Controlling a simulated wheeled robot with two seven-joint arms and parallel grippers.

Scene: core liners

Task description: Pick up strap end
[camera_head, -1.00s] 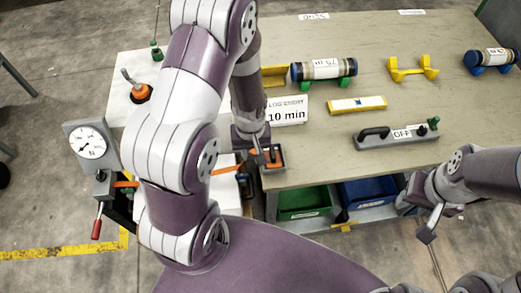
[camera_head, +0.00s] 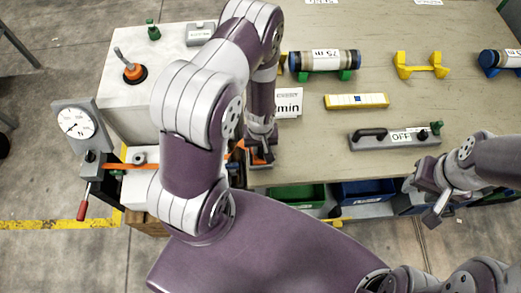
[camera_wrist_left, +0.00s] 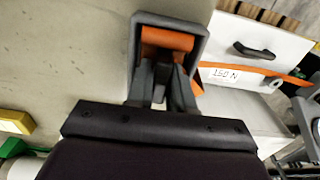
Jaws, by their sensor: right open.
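The orange strap (camera_head: 125,167) runs right from a dial tension gauge (camera_head: 74,122) until my left arm hides it. In the left wrist view, a flat orange strap end (camera_wrist_left: 168,39) lies inside a small grey open holder (camera_wrist_left: 165,17). The holder sits at the bench's front left corner. My left gripper (camera_head: 262,154) is low at this holder; in the left wrist view its fingers (camera_wrist_left: 163,72) reach into it beside the orange piece. Whether they touch the strap is unclear. My right gripper (camera_head: 431,198) is open and empty, in front of the bench on the right.
A white block with an orange-based lever (camera_head: 135,73) stands left of my left arm. On the bench are a labelled core tube (camera_head: 323,60), a yellow cradle (camera_head: 421,66), a yellow level (camera_head: 357,101) and a grey handled bar (camera_head: 395,136). Green (camera_head: 297,196) and blue bins sit below.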

